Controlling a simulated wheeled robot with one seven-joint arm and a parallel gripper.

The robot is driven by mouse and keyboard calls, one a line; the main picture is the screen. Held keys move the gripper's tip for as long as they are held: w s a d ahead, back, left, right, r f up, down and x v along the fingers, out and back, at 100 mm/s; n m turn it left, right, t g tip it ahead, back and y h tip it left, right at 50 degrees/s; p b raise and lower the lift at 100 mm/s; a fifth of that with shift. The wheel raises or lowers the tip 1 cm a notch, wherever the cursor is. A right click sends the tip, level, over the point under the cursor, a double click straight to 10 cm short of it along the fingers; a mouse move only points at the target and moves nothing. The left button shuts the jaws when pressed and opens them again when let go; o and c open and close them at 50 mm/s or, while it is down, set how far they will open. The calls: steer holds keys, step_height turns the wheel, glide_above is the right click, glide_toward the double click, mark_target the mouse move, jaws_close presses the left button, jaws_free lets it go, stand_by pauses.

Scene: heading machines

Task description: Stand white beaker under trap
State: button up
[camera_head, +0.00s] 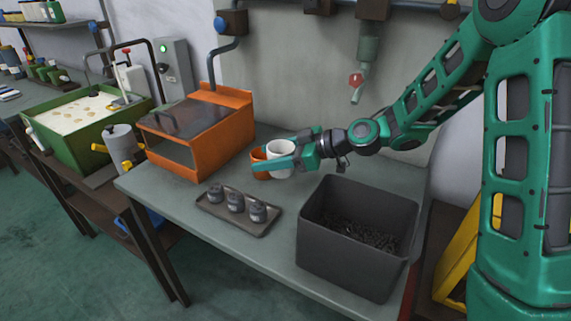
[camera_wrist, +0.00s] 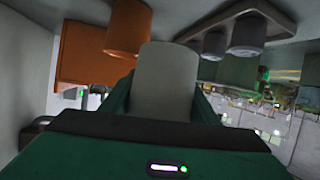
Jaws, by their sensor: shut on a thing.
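The white beaker (camera_head: 281,160) is between the fingers of my gripper (camera_head: 284,161), close to the bench top. My gripper is shut on it. In the wrist view the white beaker (camera_wrist: 166,84) stands out between the green fingers. An orange cup (camera_head: 259,158) is just left of the beaker, partly hidden by it and the finger; it also shows in the wrist view (camera_wrist: 129,28). The trap (camera_head: 361,82) appears to be the grey pipe fitting with a red knob and downward spout on the wall, above and to the right of my gripper. Whether the beaker touches the bench is unclear.
A grey tray (camera_head: 227,220) with three small dark pots lies in front of the beaker. A deep dark bin (camera_head: 346,276) of small metal parts stands to the right. An orange hooded box (camera_head: 199,137) is at left. The bench (camera_head: 379,177) is clear below the spout.

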steer(key=s+a+r, duration=0.1)
steer(key=a+r, duration=0.2)
steer(key=a, duration=0.2)
steer(key=w+d+m+t+h, duration=0.3)
steer(key=w+d+m+t, duration=0.15)
steer(key=d, duration=0.45)
steer(key=w+d+m+t+h, duration=0.35)
steer(key=w+d, duration=0.25)
steer(key=d, duration=0.4)
steer(key=shift+m, duration=0.5)
steer(key=w+d+f, duration=0.1)
steer(key=d+f, duration=0.1)
steer(key=d, duration=0.1)
steer(key=w+d+f, duration=0.2)
steer(key=d, duration=0.1)
steer(key=w+d+f, duration=0.2)
steer(key=d, duration=0.1)
steer(key=shift+d, duration=0.1)
steer(key=shift+w+d+f+g, duration=0.2)
steer(key=shift+d+f+g, duration=0.1)
steer(key=shift+f, duration=2)
steer(key=o, duration=1.1)
steer(key=shift+c, duration=0.2)
